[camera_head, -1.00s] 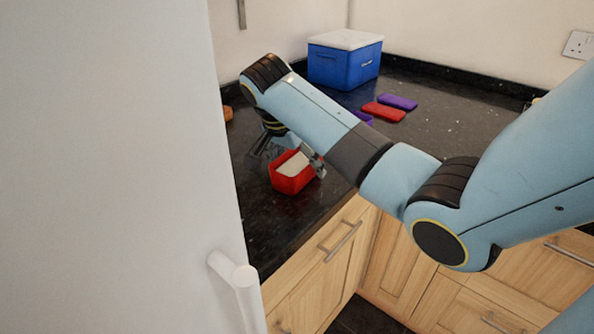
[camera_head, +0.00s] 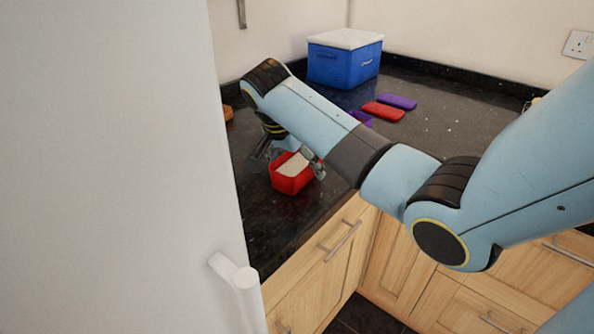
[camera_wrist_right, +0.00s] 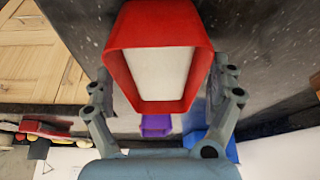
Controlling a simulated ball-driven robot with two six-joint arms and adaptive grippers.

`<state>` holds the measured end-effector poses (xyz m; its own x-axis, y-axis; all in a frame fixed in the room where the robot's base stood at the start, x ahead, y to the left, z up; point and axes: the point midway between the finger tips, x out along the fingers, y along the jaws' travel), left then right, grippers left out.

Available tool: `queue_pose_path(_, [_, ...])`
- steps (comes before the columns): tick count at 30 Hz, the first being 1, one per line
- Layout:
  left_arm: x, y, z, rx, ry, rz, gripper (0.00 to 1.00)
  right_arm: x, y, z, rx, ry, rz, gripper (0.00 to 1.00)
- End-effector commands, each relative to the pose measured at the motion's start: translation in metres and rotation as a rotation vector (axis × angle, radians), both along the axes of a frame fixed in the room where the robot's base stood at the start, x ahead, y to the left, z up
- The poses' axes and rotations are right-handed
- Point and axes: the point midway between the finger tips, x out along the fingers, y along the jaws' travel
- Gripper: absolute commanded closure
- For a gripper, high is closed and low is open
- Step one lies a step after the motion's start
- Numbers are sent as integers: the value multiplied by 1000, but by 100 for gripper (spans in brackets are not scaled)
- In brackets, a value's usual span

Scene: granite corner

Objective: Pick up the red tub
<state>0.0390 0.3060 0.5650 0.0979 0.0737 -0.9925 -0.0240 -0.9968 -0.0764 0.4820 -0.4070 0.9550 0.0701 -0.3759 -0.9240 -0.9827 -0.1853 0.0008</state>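The red tub (camera_head: 290,183) stands near the front edge of the dark granite worktop, with pale white contents inside. My right gripper (camera_head: 291,166) reaches down over it, one finger on each side. In the right wrist view the tub (camera_wrist_right: 117,75) fills the space between the fingers of my right gripper (camera_wrist_right: 160,88), which look closed against its sides. I cannot tell whether its base is clear of the worktop. My left gripper is not in view.
A blue box with a white lid (camera_head: 343,66) stands at the back. A red lid (camera_head: 383,111) and a purple lid (camera_head: 398,101) lie in front of it. A purple tub (camera_head: 363,118) is partly behind my arm. A tall white panel with a handle (camera_head: 236,272) fills the left.

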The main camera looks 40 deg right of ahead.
Motion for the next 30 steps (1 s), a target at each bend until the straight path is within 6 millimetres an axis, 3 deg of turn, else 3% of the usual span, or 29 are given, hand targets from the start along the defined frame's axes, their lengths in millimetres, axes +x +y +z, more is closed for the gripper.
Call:
queue_pose_path(2, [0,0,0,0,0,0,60,0,0,0,0,0,0,22])
queue_pose_path(15, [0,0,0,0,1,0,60,0,0,0,0,0,0,80])
queue_pose_path(30, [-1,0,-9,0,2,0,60,1,0,4,-1,-4,1,80])
